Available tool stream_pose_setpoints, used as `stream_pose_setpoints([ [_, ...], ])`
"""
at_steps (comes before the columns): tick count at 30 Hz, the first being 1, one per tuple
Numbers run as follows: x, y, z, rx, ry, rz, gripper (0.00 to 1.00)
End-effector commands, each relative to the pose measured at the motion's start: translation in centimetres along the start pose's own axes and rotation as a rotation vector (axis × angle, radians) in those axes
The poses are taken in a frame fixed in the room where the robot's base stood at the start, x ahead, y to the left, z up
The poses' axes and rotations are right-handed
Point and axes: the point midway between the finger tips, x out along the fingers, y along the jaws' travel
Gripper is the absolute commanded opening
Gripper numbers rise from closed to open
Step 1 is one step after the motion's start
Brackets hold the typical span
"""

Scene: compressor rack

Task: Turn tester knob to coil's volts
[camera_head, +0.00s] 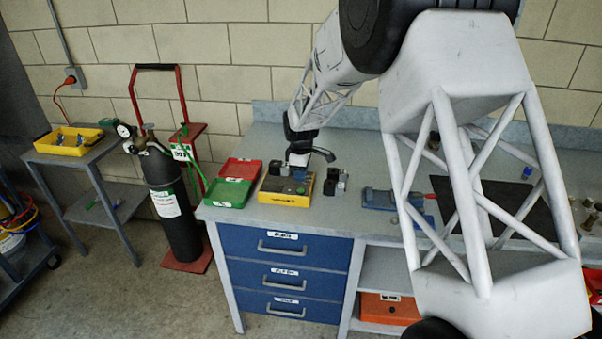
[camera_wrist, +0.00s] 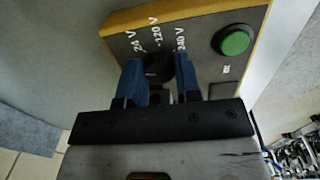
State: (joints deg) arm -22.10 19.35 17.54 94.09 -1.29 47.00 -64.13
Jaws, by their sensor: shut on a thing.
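The tester (camera_head: 284,199) is a yellow box with a grey top on the bench, left of centre in the head view; its panel (camera_wrist: 205,48) fills the upper wrist view. The panel reads 24 V, 120 V and 240 V around a black knob (camera_wrist: 157,67), with a green button (camera_wrist: 234,40) to the right. My gripper (camera_wrist: 160,80) has its two blue fingers on either side of the knob, shut on it. The knob's pointer setting cannot be made out. Small dark and grey blocks (camera_head: 332,186), possibly coils, stand right of the tester; their markings are unreadable.
A red tray (camera_head: 240,168) and a green tray (camera_head: 227,193) lie left of the tester. A blue fixture (camera_head: 379,199) sits to the right. My arm hides part of the bench's right side. A gas cylinder (camera_head: 170,200) stands on the floor at left.

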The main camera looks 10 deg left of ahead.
Motion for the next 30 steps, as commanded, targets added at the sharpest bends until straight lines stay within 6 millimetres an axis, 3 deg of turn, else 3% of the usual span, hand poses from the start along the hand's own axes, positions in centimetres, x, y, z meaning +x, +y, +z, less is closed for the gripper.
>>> stream_pose_setpoints([
  [18,0.06,-0.02,-0.04,0.546,-0.021,0.0,0.07],
  [30,-0.03,0.02,-0.06,0.712,-0.028,0.0,0.07],
])
